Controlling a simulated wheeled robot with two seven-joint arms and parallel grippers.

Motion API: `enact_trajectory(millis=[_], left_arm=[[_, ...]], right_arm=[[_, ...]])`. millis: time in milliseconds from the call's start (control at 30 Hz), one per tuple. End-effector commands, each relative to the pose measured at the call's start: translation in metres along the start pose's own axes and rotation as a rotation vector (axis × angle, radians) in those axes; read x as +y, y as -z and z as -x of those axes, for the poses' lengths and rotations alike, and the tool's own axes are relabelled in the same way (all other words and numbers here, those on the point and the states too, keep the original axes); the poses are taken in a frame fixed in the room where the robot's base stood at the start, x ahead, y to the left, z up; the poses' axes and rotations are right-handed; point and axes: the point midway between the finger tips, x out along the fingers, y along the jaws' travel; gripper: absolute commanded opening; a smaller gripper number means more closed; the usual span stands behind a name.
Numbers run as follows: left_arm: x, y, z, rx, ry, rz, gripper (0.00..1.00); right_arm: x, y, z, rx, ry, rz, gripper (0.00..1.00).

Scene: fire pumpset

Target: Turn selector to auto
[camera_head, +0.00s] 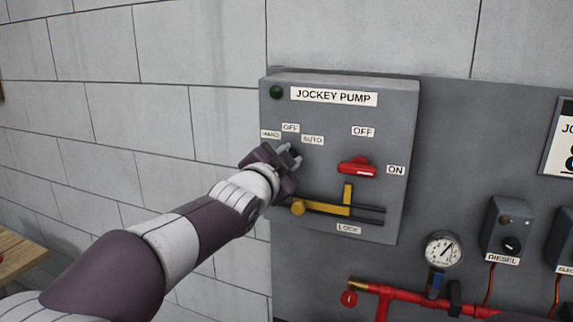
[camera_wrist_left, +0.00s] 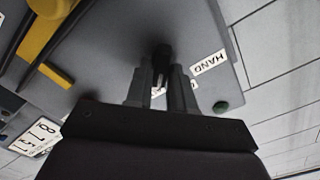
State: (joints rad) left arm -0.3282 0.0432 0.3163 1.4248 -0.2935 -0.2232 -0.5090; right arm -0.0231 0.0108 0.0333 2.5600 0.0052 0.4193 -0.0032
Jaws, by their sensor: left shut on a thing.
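The jockey pump box (camera_head: 390,110) is grey and hangs on the panel, with HAND, OFF and AUTO labels around its selector. The selector knob (camera_wrist_left: 162,54) is small and black and shows between the fingertips in the left wrist view. In the head view my gripper hides it. My left gripper (camera_head: 291,154) is at the box just below these labels, shut on the knob; it also shows in the left wrist view (camera_wrist_left: 161,75). The HAND label (camera_wrist_left: 209,62) is beside the fingers there. The AUTO label (camera_head: 312,140) is up and right of the gripper. The knob's exact pointing is unclear.
A red switch handle (camera_head: 357,168) stands right of the gripper, by the ON label. A yellow lock lever (camera_head: 322,208) lies just below the gripper. A gauge (camera_head: 442,250), red pipes (camera_head: 400,294) and a diesel box (camera_head: 508,230) are at lower right.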

Motion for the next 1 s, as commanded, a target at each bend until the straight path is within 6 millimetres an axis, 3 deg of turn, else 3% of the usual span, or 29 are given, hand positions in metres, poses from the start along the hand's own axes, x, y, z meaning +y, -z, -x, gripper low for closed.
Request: enact_trajectory(millis=[367, 400, 467, 800, 1000], left_arm=[[-0.001, 0.001, 0.000, 0.002, 0.001, -0.006, 0.00], [-0.001, 0.001, 0.000, 0.002, 0.001, -0.006, 0.26], [0.000, 0.001, 0.000, 0.002, 0.001, -0.006, 0.41], [0.001, -0.001, 0.004, 0.001, 0.000, -0.005, 0.41], [0.002, -0.002, 0.041, 0.002, 0.002, -0.006, 0.41]], right_arm=[[0.000, 0.000, -0.001, 0.000, 0.000, 0.000, 0.41], [0.000, 0.000, -0.001, 0.000, 0.000, 0.000, 0.41], [0.000, 0.000, -0.001, 0.000, 0.000, 0.000, 0.41], [0.000, 0.000, -0.003, 0.000, 0.000, 0.000, 0.41], [0.000, -0.002, -0.019, 0.000, 0.000, 0.000, 0.41]])
